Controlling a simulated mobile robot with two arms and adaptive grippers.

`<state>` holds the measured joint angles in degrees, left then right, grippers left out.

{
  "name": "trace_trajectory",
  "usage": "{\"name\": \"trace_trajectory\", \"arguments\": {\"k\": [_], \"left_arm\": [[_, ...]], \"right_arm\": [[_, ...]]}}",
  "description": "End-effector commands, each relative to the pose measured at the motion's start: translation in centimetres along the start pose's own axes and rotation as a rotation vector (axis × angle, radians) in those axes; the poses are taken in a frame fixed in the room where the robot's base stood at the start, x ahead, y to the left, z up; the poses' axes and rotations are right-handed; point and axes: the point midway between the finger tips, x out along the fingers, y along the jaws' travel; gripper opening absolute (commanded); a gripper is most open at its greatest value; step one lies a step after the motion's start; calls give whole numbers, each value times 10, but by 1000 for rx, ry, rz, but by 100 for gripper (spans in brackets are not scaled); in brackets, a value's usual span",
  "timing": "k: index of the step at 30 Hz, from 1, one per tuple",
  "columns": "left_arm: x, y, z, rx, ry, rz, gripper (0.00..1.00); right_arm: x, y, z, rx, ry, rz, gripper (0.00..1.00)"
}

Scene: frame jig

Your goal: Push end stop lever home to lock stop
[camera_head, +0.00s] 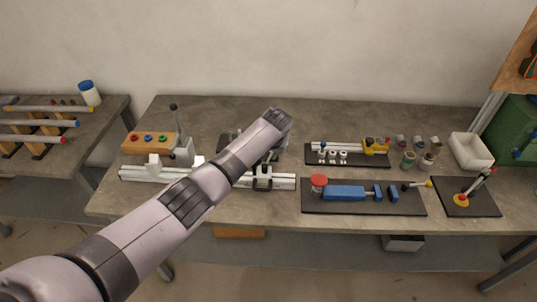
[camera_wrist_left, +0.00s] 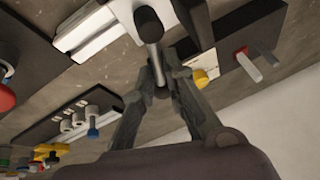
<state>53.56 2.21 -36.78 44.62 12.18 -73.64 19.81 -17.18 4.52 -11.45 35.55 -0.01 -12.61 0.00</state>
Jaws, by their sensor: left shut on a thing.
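In the left wrist view the end stop lever (camera_wrist_left: 149,26) shows as a dark rounded bar beside the rail (camera_wrist_left: 92,32). The fingers of my left gripper (camera_wrist_left: 160,88) close in around the lever's near end and are shut on it. Whether the lever is fully home cannot be told. My right gripper is not in view.
Right of the rail is a black board with a blue vise (camera_head: 344,193) and a red knob (camera_head: 319,181). A wooden block with coloured buttons (camera_head: 150,143) and an upright dark-knobbed lever (camera_head: 174,118) are on the left.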

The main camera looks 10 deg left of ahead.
Motion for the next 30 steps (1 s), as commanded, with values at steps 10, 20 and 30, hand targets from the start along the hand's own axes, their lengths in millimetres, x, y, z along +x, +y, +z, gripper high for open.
{"name": "trace_trajectory", "arguments": {"k": [10, 20, 30], "left_arm": [[-1, -8, -4, -121, -16, -56, 0], [0, -12, -4, -181, -30, -83, 0], [0, -14, -4, -212, -36, -97, 0]], "right_arm": [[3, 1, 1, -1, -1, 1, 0], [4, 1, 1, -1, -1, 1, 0], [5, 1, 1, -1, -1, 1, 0]]}}
